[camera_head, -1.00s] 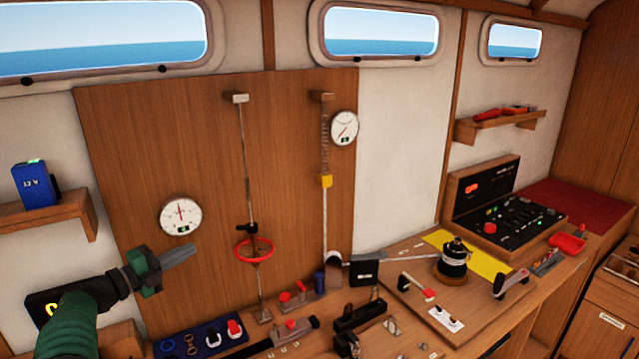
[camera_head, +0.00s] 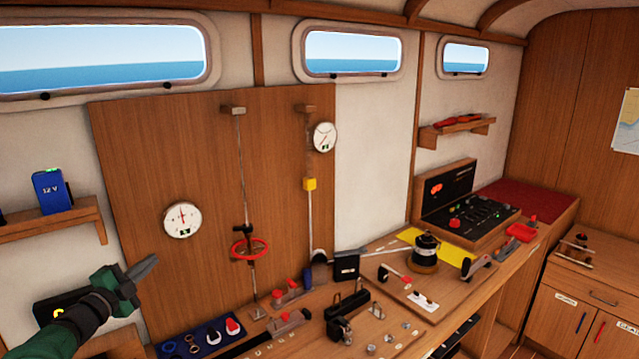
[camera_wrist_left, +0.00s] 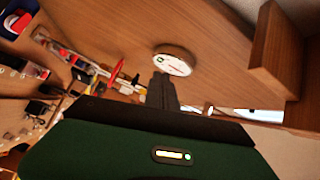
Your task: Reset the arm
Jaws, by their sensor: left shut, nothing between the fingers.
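My left gripper (camera_head: 143,270) is shut and empty, with its fingers together and pointing up and to the right. My green and black left arm comes in from the lower left of the head view. The gripper is below and left of a round white gauge (camera_head: 183,220) on the wooden wall panel (camera_head: 150,150), apart from it. In the left wrist view the shut fingers (camera_wrist_left: 163,88) show in front of the gauge (camera_wrist_left: 172,64). My right gripper is not in view.
A shelf (camera_head: 60,222) with a blue 12 V box (camera_head: 52,191) is at left. A red handwheel (camera_head: 250,249) sits on the panel. The bench carries a blue tray (camera_head: 180,341), a black winch (camera_head: 425,252) and an open black case (camera_head: 470,215). Air around the gripper looks clear.

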